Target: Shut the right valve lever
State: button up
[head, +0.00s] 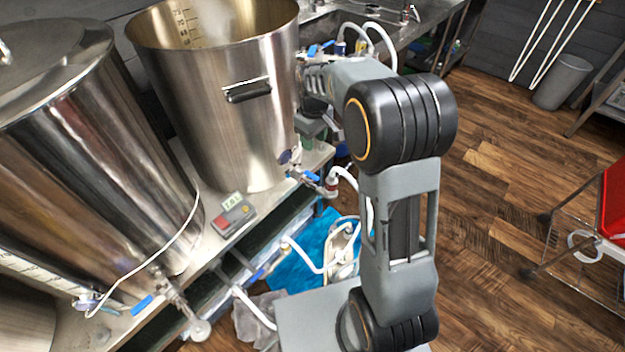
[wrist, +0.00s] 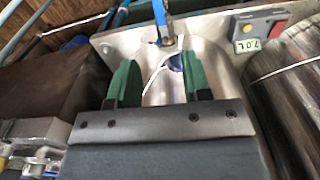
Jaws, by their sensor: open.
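The middle steel kettle (head: 235,120) has a valve low on its right side with a blue lever (head: 310,176). A second steel kettle (head: 85,170) at the left has its own valve with a blue lever (head: 141,304). In the wrist view my gripper (wrist: 153,78) is open, its two green fingers apart with nothing held between them. A blue upright piece (wrist: 163,20), which looks like a valve lever, stands beyond the fingertips and apart from them. In the head view my arm reaches to the right side of the middle kettle and hides most of the gripper.
A small grey-and-red display unit (head: 234,216) sits on the bench between the kettles. White hoses (head: 302,258) loop below the valves. A red-topped cart (head: 615,200) stands at the right and a grey bin (head: 562,82) at the back. The wooden floor between is clear.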

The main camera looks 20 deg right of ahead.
aim_at(312, 175)
jog(key=f+b, duration=0.1)
jog(key=f, duration=0.4)
jog(key=f+b, duration=0.1)
jog(key=f, duration=0.4)
jog(key=w+f+b, duration=0.1)
jog(key=f, duration=0.4)
jog(key=shift+f, duration=0.3)
grip_shut()
